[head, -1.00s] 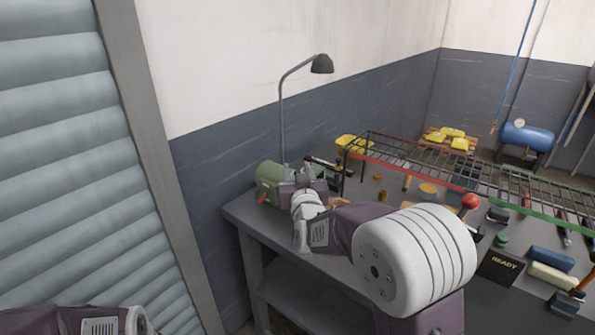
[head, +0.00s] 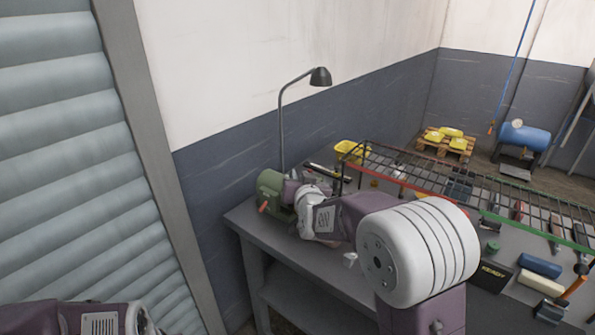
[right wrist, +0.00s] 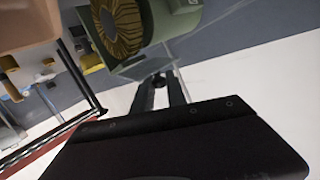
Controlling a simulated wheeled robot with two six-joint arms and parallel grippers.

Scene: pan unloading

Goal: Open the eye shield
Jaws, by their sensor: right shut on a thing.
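The eye shield (right wrist: 146,66) shows in the right wrist view as a clear, faint-edged plate beside the green bench grinder (right wrist: 180,22). The grinder's round brass-coloured wheel (right wrist: 122,26) is at the top. My right gripper (right wrist: 160,82) has its fingertips at the shield and is shut on it. In the head view the green grinder (head: 270,192) stands at the left end of the workbench, with my right wrist beside it. The shield is too small and covered there to make out its tilt. Only part of my left arm shows, at bottom left; its gripper is out of view.
A lamp (head: 320,77) on a tall bent stand rises behind the grinder. A wire rack (head: 460,184) runs along the workbench (head: 252,226), with several tools and boxes around it. A yellow bin (head: 351,150) sits behind. A shutter (head: 70,180) fills the left.

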